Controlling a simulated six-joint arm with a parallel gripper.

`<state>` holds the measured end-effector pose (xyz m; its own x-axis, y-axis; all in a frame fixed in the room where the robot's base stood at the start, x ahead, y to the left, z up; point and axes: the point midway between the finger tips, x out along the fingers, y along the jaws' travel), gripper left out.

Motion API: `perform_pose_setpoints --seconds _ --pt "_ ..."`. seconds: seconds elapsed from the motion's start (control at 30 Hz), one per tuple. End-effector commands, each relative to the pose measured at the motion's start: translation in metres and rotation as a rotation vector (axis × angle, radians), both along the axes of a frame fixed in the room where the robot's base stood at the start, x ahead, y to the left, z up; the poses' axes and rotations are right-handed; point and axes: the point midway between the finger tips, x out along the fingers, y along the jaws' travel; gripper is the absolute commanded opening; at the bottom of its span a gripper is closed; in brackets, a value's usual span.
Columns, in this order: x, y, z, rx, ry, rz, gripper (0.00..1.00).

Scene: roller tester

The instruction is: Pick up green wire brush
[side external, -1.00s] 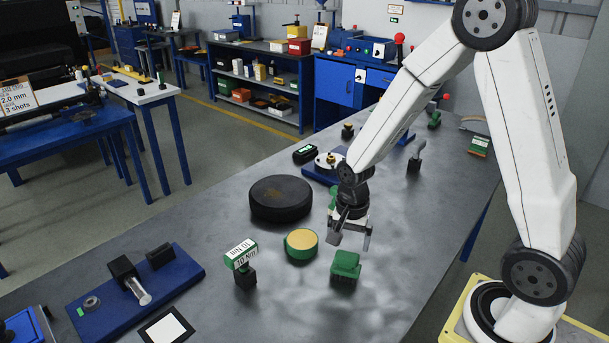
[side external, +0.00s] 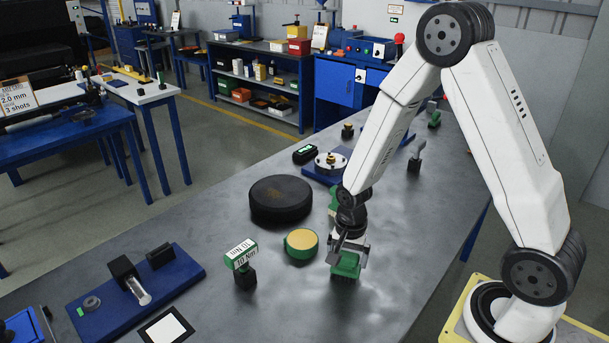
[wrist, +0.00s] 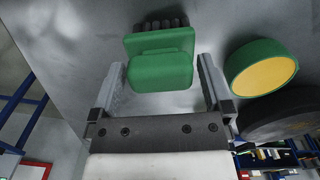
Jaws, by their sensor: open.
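The green wire brush (side external: 345,266) stands on the grey bench top, bristles down. In the wrist view the green brush (wrist: 160,65) shows its block and dark bristles, at the far end of the gap between my fingers. My gripper (side external: 348,254) is low over the brush, pointing down, with its fingers on either side of the brush's upper part. In the wrist view my gripper (wrist: 160,85) is open, and I see a gap between the brush and each finger.
A round green tin with a yellow top (side external: 301,244) stands close left of the brush. A black disc (side external: 281,199) lies behind it. A green-and-white labelled block (side external: 242,255) stands further left. A blue fixture plate (side external: 185,280) lies at the left. Bench to the brush's right is clear.

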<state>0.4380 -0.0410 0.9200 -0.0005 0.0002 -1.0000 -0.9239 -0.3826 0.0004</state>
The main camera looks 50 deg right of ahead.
Motion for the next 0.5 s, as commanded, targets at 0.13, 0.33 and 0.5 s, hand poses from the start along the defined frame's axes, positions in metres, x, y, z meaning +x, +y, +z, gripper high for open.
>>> perform_pose_setpoints --seconds 0.13,0.33,0.5 --pt "0.0002 0.0000 0.0003 0.000 -0.001 0.000 1.00" --pt "0.0002 0.0000 0.0004 0.000 -0.001 0.000 1.00" --pt "0.0002 0.0000 0.0004 0.000 -0.001 0.000 0.46"
